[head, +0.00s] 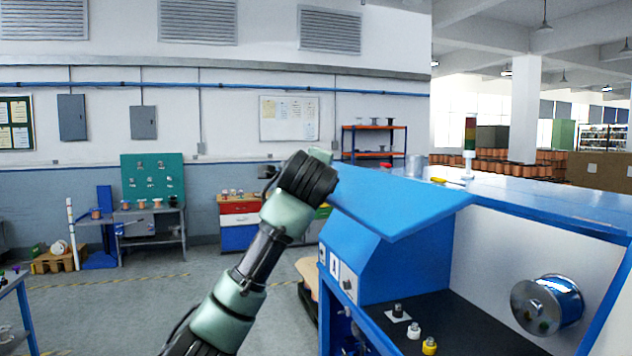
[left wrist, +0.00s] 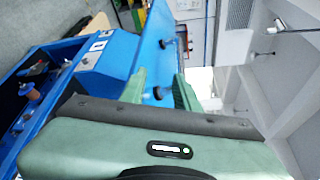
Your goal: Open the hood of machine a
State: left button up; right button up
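The blue machine (head: 340,250) stands at right. Its flat blue hood panel (head: 400,200) is raised at a tilt, with the interior visible below it. My left gripper (head: 320,155) is at the hood's far left corner; the wrist hides most of its fingers in the head view. In the left wrist view the two green fingers (left wrist: 160,92) are apart, with the blue hood panel (left wrist: 150,55) beyond and between them. My right gripper is not in view.
Inside the machine are a shiny metal spool (head: 546,304), a yellow pulley (head: 429,346) and a white pulley (head: 413,331) on a black floor. The grey floor at left is mostly free.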

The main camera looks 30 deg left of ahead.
pick_arm(q)
jog(key=s+d, duration=0.1)
jog(key=s, duration=0.1)
jog(key=s+d+r, duration=0.1)
jog(key=d, duration=0.1)
jog(key=shift+s+r, duration=0.2)
jog(key=shift+s, duration=0.15)
dwell(0.3)
